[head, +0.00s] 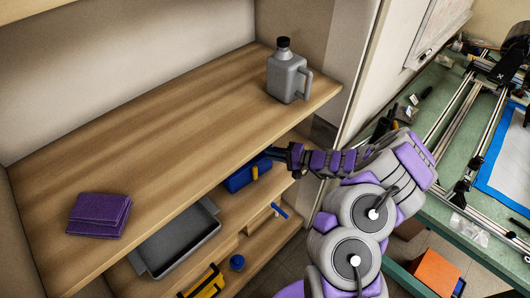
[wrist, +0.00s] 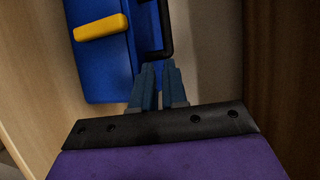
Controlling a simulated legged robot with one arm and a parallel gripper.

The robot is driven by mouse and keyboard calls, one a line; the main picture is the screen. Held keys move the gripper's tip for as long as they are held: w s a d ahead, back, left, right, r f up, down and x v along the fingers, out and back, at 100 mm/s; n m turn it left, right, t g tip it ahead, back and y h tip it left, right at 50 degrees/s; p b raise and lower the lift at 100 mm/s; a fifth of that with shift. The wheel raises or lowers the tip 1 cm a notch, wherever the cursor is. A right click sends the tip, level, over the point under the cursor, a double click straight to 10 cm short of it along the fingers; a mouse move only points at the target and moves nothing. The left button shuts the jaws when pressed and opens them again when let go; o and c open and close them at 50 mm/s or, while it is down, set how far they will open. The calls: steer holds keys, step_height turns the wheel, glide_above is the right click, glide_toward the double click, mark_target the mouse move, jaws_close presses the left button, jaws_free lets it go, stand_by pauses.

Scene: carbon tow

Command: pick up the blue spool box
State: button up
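The blue spool box (head: 243,178) stands on the middle shelf below the wide top shelf, with a yellow latch on its front. In the wrist view the box (wrist: 108,70) fills the upper left, with its yellow latch (wrist: 100,27) and a black handle (wrist: 167,28) at its right side. My gripper (head: 277,153) is beside the box's upper right end in the head view. In the wrist view its two blue fingers (wrist: 159,70) point at the lower end of the handle, with a narrow empty gap between them. Whether the fingertips touch the handle is unclear.
The top shelf (head: 165,130) overhangs close above the box and carries a grey jug (head: 288,76) and a folded purple cloth (head: 99,214). A grey tray (head: 178,240) lies left of the box. A green workbench (head: 440,110) with rails stands at right.

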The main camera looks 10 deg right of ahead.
steer(key=shift+o, duration=1)
steer(key=shift+d, duration=0.45)
steer(key=p+v, duration=0.2)
steer(key=v, duration=0.3)
steer(key=shift+s+d+r, duration=0.15)
steer(key=shift+s+d, duration=0.1)
steer(key=p+v, duration=0.3)
steer(key=v, duration=0.8)
steer(key=b+x, duration=0.5)
steer(key=x, duration=1.2)
